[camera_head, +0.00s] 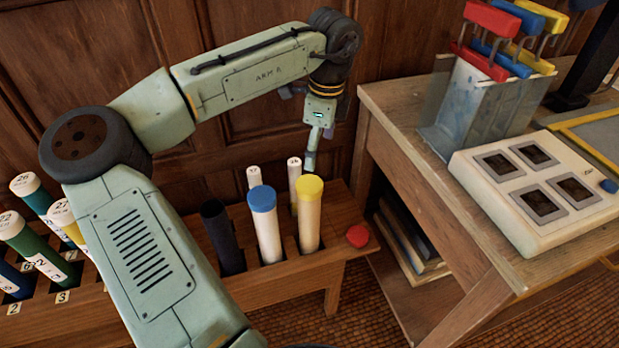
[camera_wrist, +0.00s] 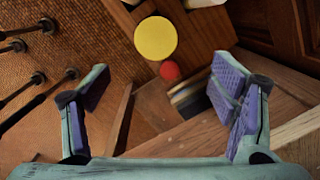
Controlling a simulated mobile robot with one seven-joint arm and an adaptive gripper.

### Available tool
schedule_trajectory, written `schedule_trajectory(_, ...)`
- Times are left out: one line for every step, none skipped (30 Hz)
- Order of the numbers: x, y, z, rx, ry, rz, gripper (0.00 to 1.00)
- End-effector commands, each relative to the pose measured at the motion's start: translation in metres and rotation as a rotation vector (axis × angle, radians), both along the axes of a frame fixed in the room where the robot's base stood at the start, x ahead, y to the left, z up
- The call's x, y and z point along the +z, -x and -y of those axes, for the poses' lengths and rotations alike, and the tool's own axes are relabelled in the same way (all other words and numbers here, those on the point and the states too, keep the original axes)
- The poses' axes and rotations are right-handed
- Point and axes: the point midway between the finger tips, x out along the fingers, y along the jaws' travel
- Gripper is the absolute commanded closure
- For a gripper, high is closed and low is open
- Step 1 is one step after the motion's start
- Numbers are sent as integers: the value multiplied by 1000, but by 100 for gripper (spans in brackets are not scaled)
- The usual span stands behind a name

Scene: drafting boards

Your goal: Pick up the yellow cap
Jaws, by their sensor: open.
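The yellow cap (camera_head: 310,188) sits on top of a white tube (camera_head: 309,225) standing upright in the wooden rack (camera_head: 290,288). In the wrist view the yellow cap (camera_wrist: 155,38) is a round disc at top centre, beyond the fingertips and not between them. My gripper (camera_head: 312,155) hangs just behind and above the capped tubes in the head view. In the wrist view my gripper (camera_wrist: 162,85) shows its two purple-padded fingers spread wide, with nothing held.
A blue-capped tube (camera_head: 263,200) stands left of the yellow one, with a dark open tube (camera_head: 222,238) further left. Two thin white tubes (camera_head: 294,172) stand behind. A red object (camera_head: 357,236) is on the rack's right end. A wooden desk (camera_head: 400,100) stands right.

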Motion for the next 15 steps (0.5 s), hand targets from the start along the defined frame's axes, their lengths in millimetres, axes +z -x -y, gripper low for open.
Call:
schedule_trajectory(-3,3,-6,4,-19,-22,21)
schedule_trajectory(-6,4,-8,5,-25,-32,21)
schedule_trajectory(-11,6,-10,6,-29,-41,21)
schedule_trajectory(-15,6,-11,6,-30,-44,21)
schedule_trajectory(-19,6,-11,6,-31,-45,21)
schedule_trajectory(-26,5,-12,6,-30,-44,21)
schedule_trajectory(-31,6,-13,6,-30,-44,21)
schedule_trajectory(-36,5,-13,5,-30,-43,21)
schedule_trajectory(-42,5,-13,5,-30,-42,21)
schedule_trajectory(-46,4,-13,5,-29,-43,21)
schedule_trajectory(-50,4,-13,5,-28,-42,21)
schedule_trajectory(-53,4,-14,5,-27,-42,21)
schedule_trajectory(-56,4,-14,5,-27,-41,21)
schedule_trajectory(-58,4,-14,5,-26,-40,21)
schedule_trajectory(-60,3,-14,5,-27,-40,21)
